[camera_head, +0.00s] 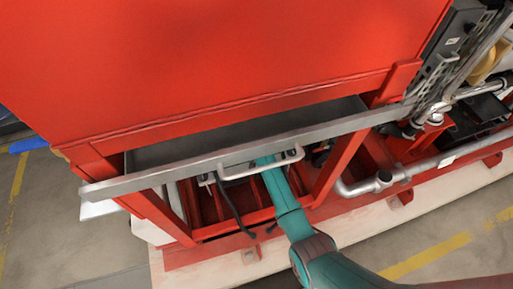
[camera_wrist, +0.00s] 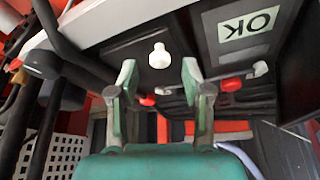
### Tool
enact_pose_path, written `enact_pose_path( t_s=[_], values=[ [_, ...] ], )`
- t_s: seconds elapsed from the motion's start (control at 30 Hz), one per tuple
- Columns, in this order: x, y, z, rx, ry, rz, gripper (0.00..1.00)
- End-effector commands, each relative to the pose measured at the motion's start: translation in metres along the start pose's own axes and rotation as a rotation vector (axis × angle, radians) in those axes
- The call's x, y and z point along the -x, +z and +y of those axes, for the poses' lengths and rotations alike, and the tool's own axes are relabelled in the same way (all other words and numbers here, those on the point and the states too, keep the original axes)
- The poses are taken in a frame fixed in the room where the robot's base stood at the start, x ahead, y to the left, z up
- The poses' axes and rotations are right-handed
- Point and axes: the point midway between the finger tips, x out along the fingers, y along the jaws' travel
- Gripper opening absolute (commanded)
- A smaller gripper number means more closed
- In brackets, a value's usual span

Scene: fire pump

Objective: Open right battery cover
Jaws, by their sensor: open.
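In the wrist view, my gripper (camera_wrist: 159,74) is open, with a finger on each side and nothing held. A white knob (camera_wrist: 159,56) shows between the fingertips on a black panel (camera_wrist: 140,38), which looks like a battery cover; I cannot tell if it is the right one. No finger visibly touches the knob. To the right is another dark panel with an upside-down "OK" label (camera_wrist: 248,24). In the head view, my arm reaches under the grey metal tray (camera_head: 130,183) by its handle (camera_head: 232,174), and the tray hides my gripper.
A large red tank (camera_head: 220,60) stands above the tray. Red frame posts (camera_head: 340,160) flank the opening. Black hoses (camera_wrist: 48,75) are close on the left in the wrist view. A silver pipe (camera_head: 380,182) runs at right.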

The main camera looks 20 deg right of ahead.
Motion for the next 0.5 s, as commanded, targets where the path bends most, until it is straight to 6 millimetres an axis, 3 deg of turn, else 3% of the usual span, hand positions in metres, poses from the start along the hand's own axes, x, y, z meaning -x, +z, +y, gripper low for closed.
enact_pose_path(
  t_s=[0.2, 0.5],
  values=[
    [-0.015, 0.0, 0.0, 0.0, 0.0, 0.0, 0.49],
    [-0.016, 0.0, 0.0, 0.0, 0.0, 0.0, 0.49]
  ],
)
